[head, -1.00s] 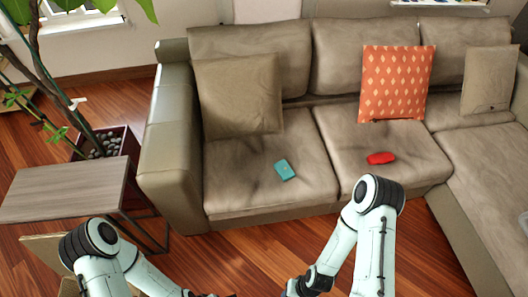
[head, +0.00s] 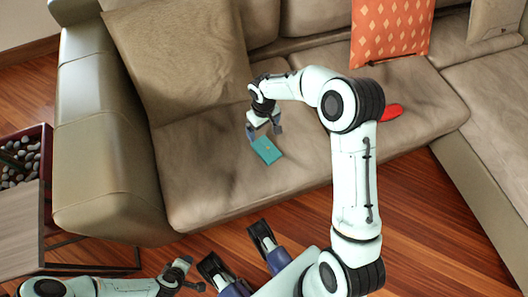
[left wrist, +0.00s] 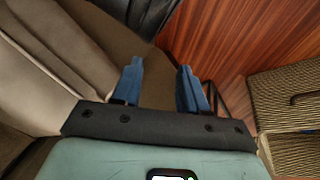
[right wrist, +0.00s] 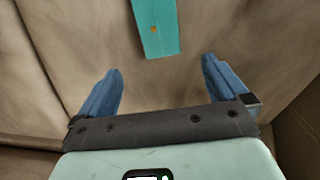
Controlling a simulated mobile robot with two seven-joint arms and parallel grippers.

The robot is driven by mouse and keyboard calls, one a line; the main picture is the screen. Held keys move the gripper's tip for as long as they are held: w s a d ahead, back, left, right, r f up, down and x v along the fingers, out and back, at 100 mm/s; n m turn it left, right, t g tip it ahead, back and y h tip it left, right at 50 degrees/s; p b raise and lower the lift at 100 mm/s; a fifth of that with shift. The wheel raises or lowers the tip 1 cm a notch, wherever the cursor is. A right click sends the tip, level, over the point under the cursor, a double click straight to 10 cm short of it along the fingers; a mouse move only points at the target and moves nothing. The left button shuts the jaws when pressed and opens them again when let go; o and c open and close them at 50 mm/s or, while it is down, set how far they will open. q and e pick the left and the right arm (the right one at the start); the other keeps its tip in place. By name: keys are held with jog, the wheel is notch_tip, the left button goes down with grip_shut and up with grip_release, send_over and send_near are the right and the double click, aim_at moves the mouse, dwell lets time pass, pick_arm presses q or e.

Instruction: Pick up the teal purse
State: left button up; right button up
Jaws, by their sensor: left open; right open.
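The teal purse (head: 267,151) lies flat on the sofa's left seat cushion in the head view. My right gripper (head: 264,133) is open just behind and above it, its fingertips close to the purse's far edge. In the right wrist view the purse (right wrist: 157,28) shows at the top, beyond the open fingers (right wrist: 162,66) and not between them; its top end is cut off. I cannot tell whether a fingertip touches it. My left gripper (head: 234,242) is open and empty low in the head view, over the floor in front of the sofa; its fingers (left wrist: 158,70) also show in the left wrist view.
A red object (head: 392,112) lies on the cushion to the right, partly behind my right arm. A tan pillow (head: 178,55) and an orange pillow (head: 390,28) lean on the backrest. The sofa arm (head: 100,150) and a side table (head: 20,232) stand left.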

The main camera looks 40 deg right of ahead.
jog(key=b, duration=0.2)
send_over(264, 146)
notch_tip(264, 146, down, 6)
jog(key=shift+s+a+f, duration=0.1)
jog(key=shift+f, duration=0.05)
jog(key=f+b, duration=0.1)
jog(key=f, duration=0.5)
jog(key=shift+w+f+b, duration=0.2)
jog(key=shift+b, duration=0.2)
pick_arm(q)
jog(key=s+a+f+g, duration=0.1)
jog(key=s+f+g, duration=0.1)
jog(key=s+f, duration=0.4)
jog(key=shift+s+a+f+g, duration=0.2)
jog(key=shift+s+g, duration=0.1)
jog(key=shift+s, duration=0.2)
pick_arm(e)
jog(key=shift+r, duration=0.1)
jog(key=c, duration=1.1)
